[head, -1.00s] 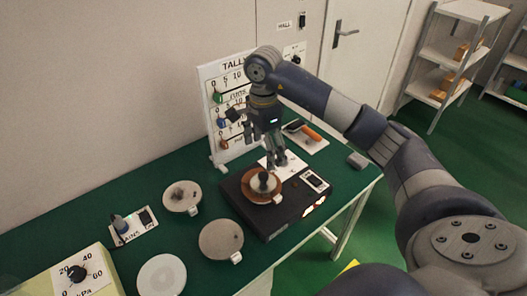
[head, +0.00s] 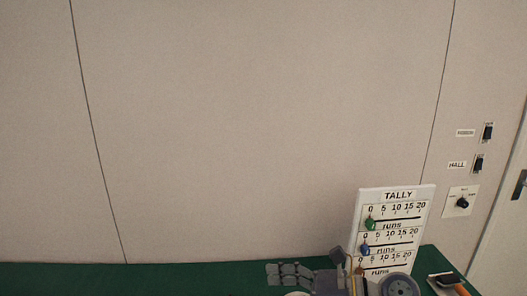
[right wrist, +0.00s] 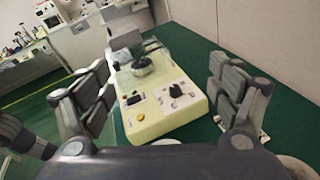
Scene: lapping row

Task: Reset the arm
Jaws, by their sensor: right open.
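My right arm shows at the bottom edge of the head view, with its gripper (head: 290,272) above the back of the green table and only partly in frame. In the right wrist view the two fingers of my right gripper (right wrist: 160,72) stand wide apart with nothing held between them. A pale yellow box (right wrist: 150,122) with a dark knob and small panels lies beyond and between the fingers, on the green table. My left gripper is in neither view.
The green table (head: 120,277) runs along the wall. Wall switches (head: 479,163) and a dial (head: 462,202) are at right.

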